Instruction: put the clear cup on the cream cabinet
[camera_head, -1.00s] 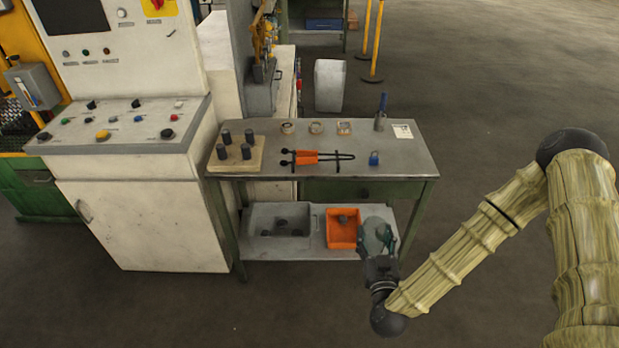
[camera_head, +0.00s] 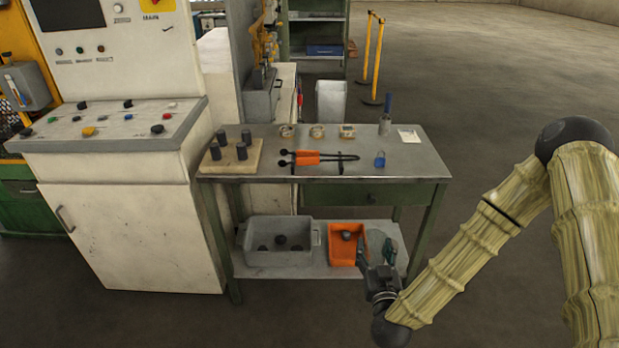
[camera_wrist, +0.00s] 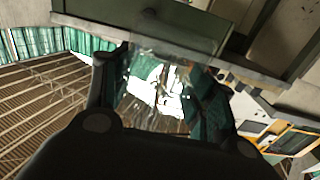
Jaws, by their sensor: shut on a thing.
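My gripper (camera_head: 377,252) is at the front right of the workbench's lower shelf, in front of the shelf or over its edge. In the wrist view its two dark fingers (camera_wrist: 160,88) stand on either side of the clear cup (camera_wrist: 150,78), which is see-through with bright glints. In the head view the cup (camera_head: 379,240) is only a faint pale shape between the fingers. The cream cabinet (camera_head: 135,235) stands at the left, with a sloped grey panel of buttons (camera_head: 110,125) on top and a tall panel behind it.
The workbench (camera_head: 320,175) stands right of the cabinet. Open floor lies right.

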